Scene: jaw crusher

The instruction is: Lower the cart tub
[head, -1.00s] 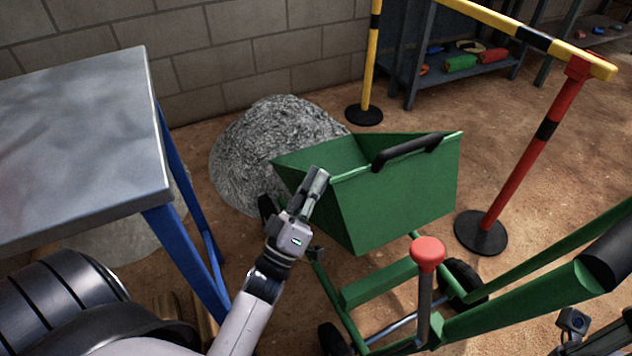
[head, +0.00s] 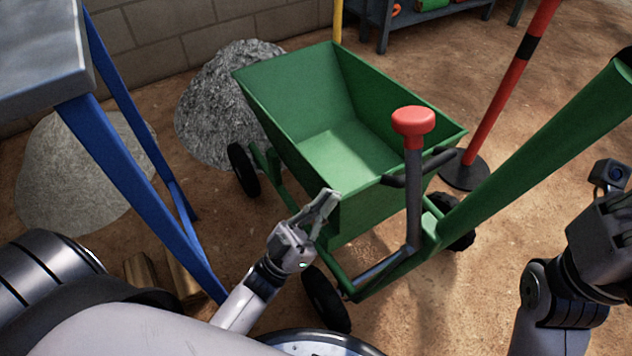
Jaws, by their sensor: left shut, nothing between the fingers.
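The green cart tub (head: 325,130) sits low on its wheeled frame, open side up, its empty inside visible. A black handle (head: 420,168) is on its near right rim. My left gripper (head: 330,200) is shut and empty, at the tub's near left corner; I cannot tell whether it touches the wall. A lever with a red knob (head: 413,121) stands upright in front of the tub. My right gripper (head: 602,235) is at the right edge, away from the tub, with its fingers not clearly visible.
A metal-topped table (head: 40,60) with blue legs stands at left. A grey gravel heap (head: 215,110) lies behind the cart, a paler heap (head: 75,175) under the table. A red barrier post (head: 505,85) stands behind right. The cart's green push bar (head: 545,145) runs toward the right.

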